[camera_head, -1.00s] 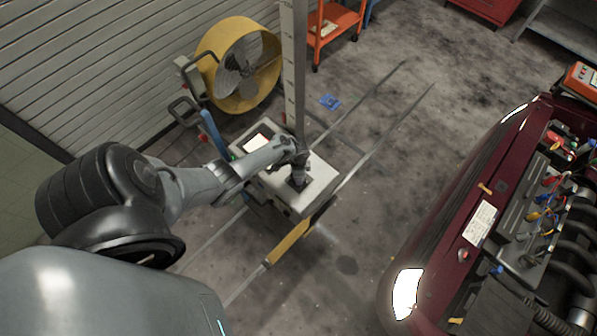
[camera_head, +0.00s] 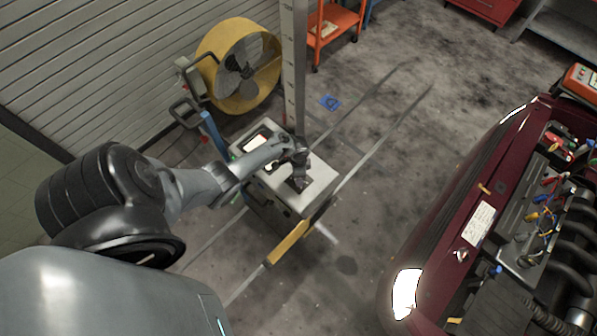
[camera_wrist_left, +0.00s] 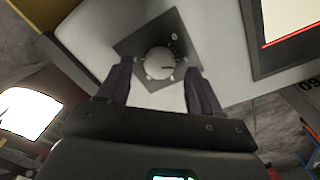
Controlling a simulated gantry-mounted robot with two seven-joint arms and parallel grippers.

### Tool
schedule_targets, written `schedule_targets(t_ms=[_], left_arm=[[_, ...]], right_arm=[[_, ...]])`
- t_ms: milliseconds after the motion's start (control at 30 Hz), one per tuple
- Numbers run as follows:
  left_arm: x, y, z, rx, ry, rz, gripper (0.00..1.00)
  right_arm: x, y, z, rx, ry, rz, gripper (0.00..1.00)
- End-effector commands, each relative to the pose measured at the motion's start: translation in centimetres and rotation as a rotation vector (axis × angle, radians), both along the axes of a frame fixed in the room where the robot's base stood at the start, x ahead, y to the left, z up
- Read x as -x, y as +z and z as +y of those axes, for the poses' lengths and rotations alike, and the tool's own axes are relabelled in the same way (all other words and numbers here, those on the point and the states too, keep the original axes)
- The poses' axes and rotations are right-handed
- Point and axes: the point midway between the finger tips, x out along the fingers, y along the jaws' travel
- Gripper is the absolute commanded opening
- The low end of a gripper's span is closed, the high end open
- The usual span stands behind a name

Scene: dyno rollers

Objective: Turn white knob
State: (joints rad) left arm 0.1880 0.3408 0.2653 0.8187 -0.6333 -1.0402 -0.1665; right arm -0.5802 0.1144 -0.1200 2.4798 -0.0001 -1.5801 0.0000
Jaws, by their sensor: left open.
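The white knob (camera_wrist_left: 158,62) sits in the middle of a dark square dial plate (camera_wrist_left: 183,43) on a white box-shaped unit (camera_head: 322,178). In the left wrist view my left gripper (camera_wrist_left: 160,84) is open, with one dark finger on each side of the knob's near edge. I cannot tell whether the fingers touch the knob. In the head view the left gripper (camera_head: 298,182) points down over the unit's top and hides the knob. My right gripper is not in view.
A screen (camera_head: 257,142) is on the unit's top. A vertical post (camera_head: 294,70) rises behind it. A yellow fan (camera_head: 240,65) stands at the back left. A dark red car (camera_head: 440,220) with an open engine bay is at the right. Floor between is clear.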

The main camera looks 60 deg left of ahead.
Motion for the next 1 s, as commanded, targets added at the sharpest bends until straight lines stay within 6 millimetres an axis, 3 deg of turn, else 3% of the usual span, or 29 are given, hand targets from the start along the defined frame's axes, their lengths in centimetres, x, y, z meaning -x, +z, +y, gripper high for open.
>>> schedule_targets(t_ms=[200,433,633,1000], left_arm=[[0.0,4.2,0.2,-0.001,0.0,-0.003,0.65],[-0.1,7.4,0.3,-0.001,0.001,-0.001,0.65],[-0.1,8.6,0.4,-0.001,0.002,0.0,0.65],[-0.1,8.7,0.4,-0.001,0.001,0.001,0.65]], right_arm=[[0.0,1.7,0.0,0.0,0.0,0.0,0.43],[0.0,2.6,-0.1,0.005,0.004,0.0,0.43],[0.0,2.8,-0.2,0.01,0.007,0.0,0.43],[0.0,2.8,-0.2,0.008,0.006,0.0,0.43]])
